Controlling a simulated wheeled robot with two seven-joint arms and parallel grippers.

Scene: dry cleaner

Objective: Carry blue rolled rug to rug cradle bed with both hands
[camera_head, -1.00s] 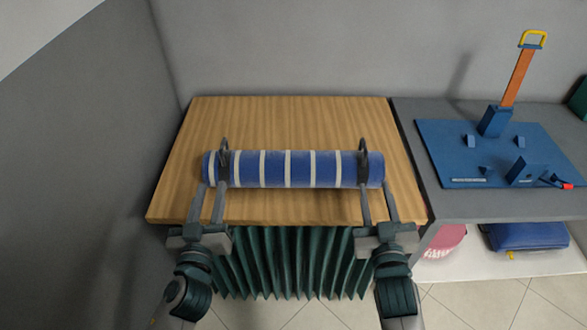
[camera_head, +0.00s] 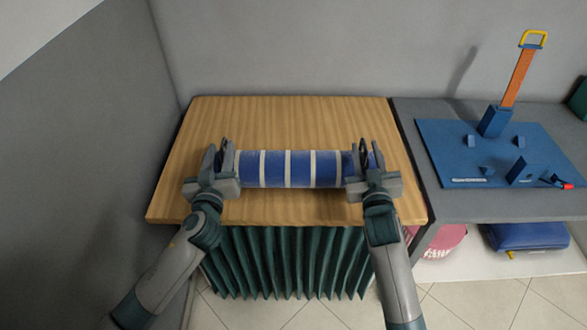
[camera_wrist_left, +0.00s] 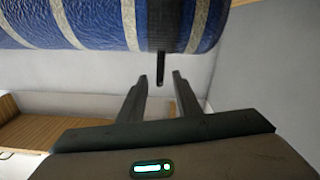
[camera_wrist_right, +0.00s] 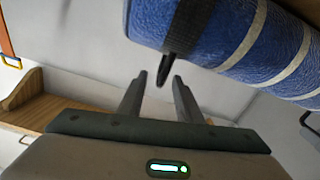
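The blue rolled rug (camera_head: 300,170), with pale stripes, lies crosswise on a wooden-topped table (camera_head: 290,118). It has a dark strap with a loop handle near each end. My left gripper (camera_head: 217,155) is at its left end and my right gripper (camera_head: 364,156) at its right end. In the left wrist view, the open fingers (camera_wrist_left: 160,76) are just short of the dark handle (camera_wrist_left: 161,68), below the rug. In the right wrist view, the open fingers (camera_wrist_right: 160,78) are likewise close to the other handle (camera_wrist_right: 167,68). Both grippers look empty.
A blue board (camera_head: 452,148) with raised blocks, possibly the cradle bed, lies on the grey counter (camera_head: 404,125) at right. An orange upright (camera_head: 517,78) with a yellow loop stands at its back. A pink basket (camera_head: 446,240) and blue bundle (camera_head: 527,237) sit below. A grey wall bounds the left.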

